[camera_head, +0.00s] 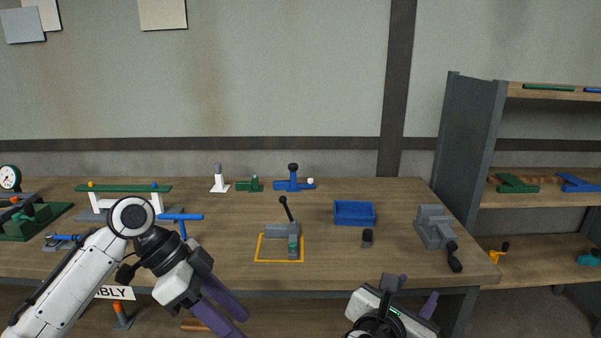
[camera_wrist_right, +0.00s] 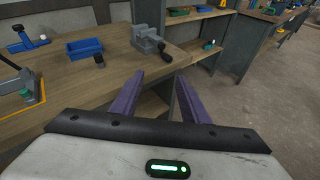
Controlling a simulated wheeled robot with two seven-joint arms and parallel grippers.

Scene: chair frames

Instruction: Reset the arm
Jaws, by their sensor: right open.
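My right gripper (camera_head: 412,292) is low in front of the bench at the lower right of the head view. In the right wrist view its two purple fingers (camera_wrist_right: 160,77) stand apart with nothing between them. My left arm comes in from the lower left, and its gripper (camera_head: 238,320) points down and right in front of the bench edge. Its purple fingers run close together, and their tips are near or past the frame's bottom, so its opening is unclear. I see nothing held by it.
The wooden bench (camera_head: 390,259) carries a lever fixture (camera_head: 282,231), a blue bin (camera_head: 354,213), a dark knob part (camera_head: 367,238) and a grey vise (camera_head: 433,226). A green-topped stand (camera_head: 124,189) is at left. Shelves (camera_head: 552,189) stand at right.

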